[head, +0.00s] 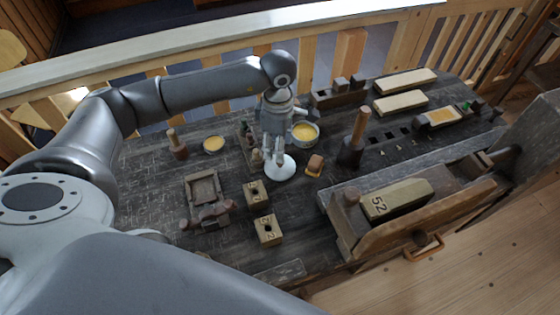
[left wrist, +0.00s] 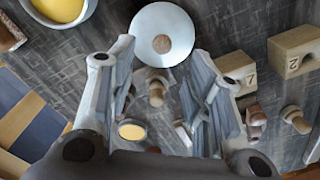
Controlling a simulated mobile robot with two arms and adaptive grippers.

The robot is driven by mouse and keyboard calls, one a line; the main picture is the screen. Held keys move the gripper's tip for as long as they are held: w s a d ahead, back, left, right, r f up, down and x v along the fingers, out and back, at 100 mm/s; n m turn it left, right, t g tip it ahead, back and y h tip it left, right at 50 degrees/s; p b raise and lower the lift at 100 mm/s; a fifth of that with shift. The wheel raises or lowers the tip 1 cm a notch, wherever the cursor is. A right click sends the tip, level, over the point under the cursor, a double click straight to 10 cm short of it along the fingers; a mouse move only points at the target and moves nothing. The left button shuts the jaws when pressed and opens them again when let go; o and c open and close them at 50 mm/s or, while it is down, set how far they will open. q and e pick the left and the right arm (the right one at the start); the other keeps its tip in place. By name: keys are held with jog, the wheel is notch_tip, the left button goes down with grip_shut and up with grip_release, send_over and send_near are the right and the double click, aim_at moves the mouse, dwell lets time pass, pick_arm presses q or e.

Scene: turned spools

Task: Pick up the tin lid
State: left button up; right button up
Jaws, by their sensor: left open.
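The tin lid (head: 281,168) is a pale round disc with a brown knob at its centre. It lies flat on the dark workbench (head: 150,200) and also shows at the top middle of the left wrist view (left wrist: 180,42). My left gripper (head: 270,150) points down just above and behind the lid. In the left wrist view its fingers (left wrist: 162,55) are spread apart with nothing between them, and the lid shows beyond their tips. The gripper hides a little of the lid's far side in the head view. My right gripper is not in view.
An open tin with yellow contents (head: 304,133) stands behind right of the lid. A small brown-and-yellow block (head: 315,165) is close to its right. Numbered wooden blocks (head: 268,230) are in front, and a wooden peg on a dark base (head: 352,150) stands further right.

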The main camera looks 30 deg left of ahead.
aim_at(280, 164)
pick_arm(q)
jog(key=shift+f, duration=0.65)
jog(key=f, duration=0.1)
jog(key=f+p, duration=0.1)
jog(key=f, duration=0.1)
jog(key=f+p, duration=0.1)
jog(key=shift+d+f, duration=0.2)
jog(key=shift+d, duration=0.05)
jog(key=shift+f, duration=0.25)
jog(key=shift+c, duration=0.5)
jog(key=c, duration=0.9)
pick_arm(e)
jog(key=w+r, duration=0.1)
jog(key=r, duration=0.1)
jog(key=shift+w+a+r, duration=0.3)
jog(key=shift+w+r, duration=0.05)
